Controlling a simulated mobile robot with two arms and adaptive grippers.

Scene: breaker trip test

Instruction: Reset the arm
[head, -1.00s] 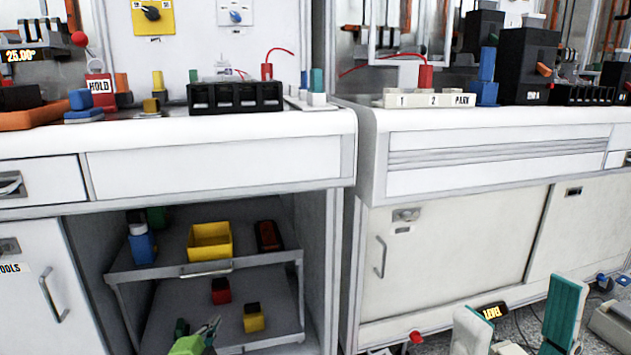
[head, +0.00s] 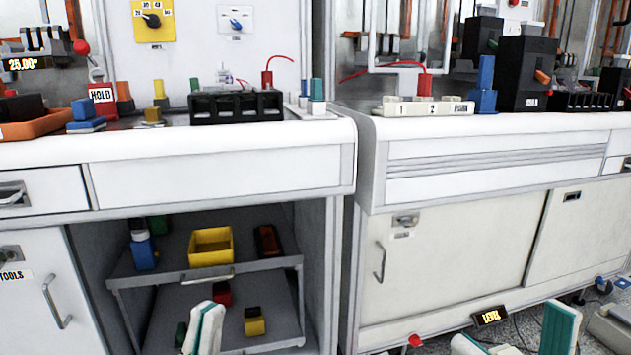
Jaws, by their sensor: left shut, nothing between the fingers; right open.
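My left gripper (head: 207,318) is at the bottom, left of centre, in front of the lower shelf of the open cabinet. Its pale fingers with teal edges are together, with nothing seen between them. My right gripper (head: 512,335) is low at the right, in front of the white cabinet doors. Its two fingers are wide apart and the gap is empty. The bottom edge cuts off both grippers, and most of both arms is out of view.
A pull-out shelf (head: 122,277) in the cabinet holds a yellow bin (head: 211,257) and a blue-and-white bottle (head: 142,248). Red and yellow blocks sit below. The counter (head: 220,137) above carries a black block rack (head: 236,107), a HOLD sign (head: 102,99) and a numbered holder (head: 425,107).

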